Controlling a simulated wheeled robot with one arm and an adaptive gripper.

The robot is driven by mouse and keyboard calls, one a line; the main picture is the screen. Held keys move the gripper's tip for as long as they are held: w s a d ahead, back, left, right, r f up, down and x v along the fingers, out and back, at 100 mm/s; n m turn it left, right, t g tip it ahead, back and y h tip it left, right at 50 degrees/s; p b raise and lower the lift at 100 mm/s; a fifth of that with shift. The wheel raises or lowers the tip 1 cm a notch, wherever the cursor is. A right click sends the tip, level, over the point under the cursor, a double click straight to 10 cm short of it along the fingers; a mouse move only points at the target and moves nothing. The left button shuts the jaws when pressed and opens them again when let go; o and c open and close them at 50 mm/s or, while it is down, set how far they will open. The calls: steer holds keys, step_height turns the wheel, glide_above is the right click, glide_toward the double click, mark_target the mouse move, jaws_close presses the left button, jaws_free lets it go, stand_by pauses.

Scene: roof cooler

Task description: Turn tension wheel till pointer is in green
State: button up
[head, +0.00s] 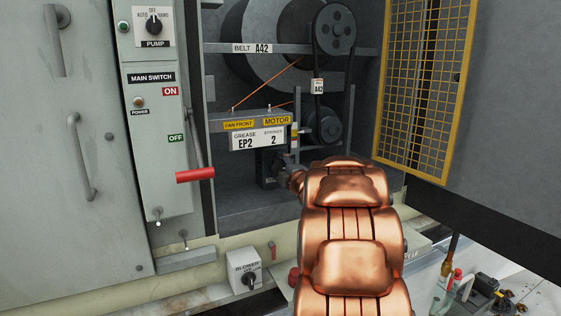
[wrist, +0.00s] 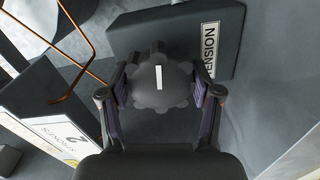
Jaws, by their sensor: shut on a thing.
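In the wrist view, the tension wheel (wrist: 160,93) is a dark scalloped knob with a white line on its face. My gripper (wrist: 160,88) has one finger on each side of the wheel and is shut on it. A dark block (wrist: 160,35) with a white label ending in "TENSION" is behind the wheel. In the head view my copper arm hides the wheel. My gripper (head: 287,172) is partly visible there beside the dark block. A small yellow-green marked strip (head: 294,132) shows above it; I cannot make out a pointer.
The belt (head: 317,60) runs between an upper pulley (head: 335,28) and a lower motor pulley (head: 325,125). A grease label plate (head: 258,138) hangs left of my gripper. The red main switch handle (head: 195,175) juts out at left. A yellow mesh guard (head: 422,90) stands open at right.

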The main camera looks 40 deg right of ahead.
steer(key=m+p, duration=0.3)
steer(key=m, duration=0.1)
steer(key=shift+m, duration=0.3)
steer(key=shift+m+p, duration=1.15)
steer(key=shift+m, duration=0.75)
steer(key=o, duration=1.1)
steer(key=shift+o, duration=0.2)
steer(key=shift+s, duration=0.1)
steer(key=v, duration=1.1)
steer(key=shift+s+a, duration=0.25)
steer(key=shift+s, duration=0.1)
